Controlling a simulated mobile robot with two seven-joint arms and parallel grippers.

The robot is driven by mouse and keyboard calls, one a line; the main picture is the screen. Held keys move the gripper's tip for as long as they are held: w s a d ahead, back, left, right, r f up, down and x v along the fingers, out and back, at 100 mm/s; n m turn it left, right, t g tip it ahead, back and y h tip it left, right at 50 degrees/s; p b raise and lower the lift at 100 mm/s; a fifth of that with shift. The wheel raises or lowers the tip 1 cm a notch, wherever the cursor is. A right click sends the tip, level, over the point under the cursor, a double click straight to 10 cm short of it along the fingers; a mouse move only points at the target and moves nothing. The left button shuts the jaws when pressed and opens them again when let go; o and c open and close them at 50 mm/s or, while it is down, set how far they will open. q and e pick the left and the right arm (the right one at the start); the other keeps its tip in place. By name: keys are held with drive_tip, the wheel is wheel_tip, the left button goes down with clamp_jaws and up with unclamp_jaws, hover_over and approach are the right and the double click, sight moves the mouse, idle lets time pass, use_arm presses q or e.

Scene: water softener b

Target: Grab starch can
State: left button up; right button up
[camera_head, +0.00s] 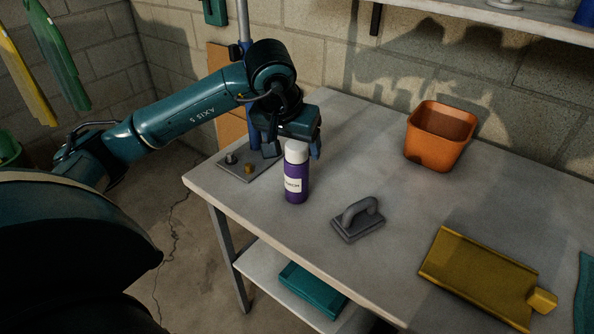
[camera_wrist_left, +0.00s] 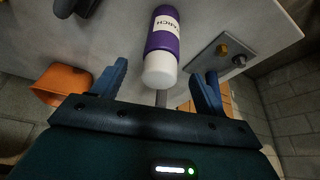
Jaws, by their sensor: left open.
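The starch can (camera_head: 296,178) is a purple can with a white cap and a white label. It stands upright near the left end of the table. My left gripper (camera_head: 292,150) is open just behind and above the can's cap. In the left wrist view the can (camera_wrist_left: 162,42) lies ahead between the two blue fingers of the gripper (camera_wrist_left: 166,85), with its white cap nearest. The fingers appear apart from the can. The label is only partly readable. My right gripper is not in view.
On the table (camera_head: 400,195) are a grey plate with fittings (camera_head: 240,168), a grey handled float (camera_head: 358,219), an orange bin (camera_head: 440,135) and a yellow dustpan (camera_head: 480,277). A teal item (camera_head: 312,290) lies on the lower shelf. The wall runs behind the table.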

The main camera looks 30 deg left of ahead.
sight(297, 172)
use_arm(q)
drive_tip(key=x, duration=0.2)
drive_tip(key=p+x, duration=0.1)
drive_tip(key=x, duration=0.2)
drive_tip(key=shift+w+a+r, duration=0.1)
drive_tip(key=shift+w+a, duration=0.05)
drive_tip(key=shift+w, duration=0.15)
drive_tip(key=shift+c, duration=0.3)
drive_tip(key=shift+r, duration=0.1)
drive_tip(key=c, duration=1.2)
